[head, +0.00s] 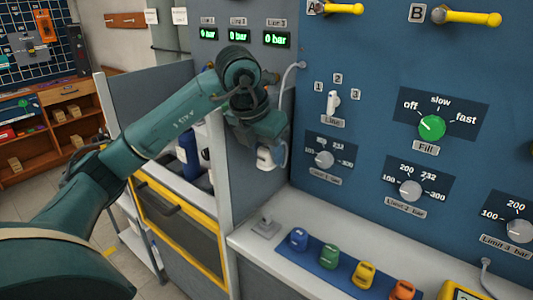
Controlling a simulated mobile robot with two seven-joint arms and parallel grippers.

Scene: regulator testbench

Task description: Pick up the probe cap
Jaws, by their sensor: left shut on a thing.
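My left arm comes in from the left, and its gripper (264,146) points down beside the edge of the blue panel. It is shut on a small white piece (266,158), which may be the probe cap. The fingers and wrist hide much of this piece, so I cannot tell its full shape. A pale cable (287,95) runs down from the panel close to the gripper. I cannot tell whether it joins the white piece. My right gripper is not in view.
Blue (298,239), green (329,255), yellow (363,274) and orange (402,290) pieces stand on a blue mat on the white ledge (262,247). The blue panel (400,60) carries knobs and yellow-handled valves.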

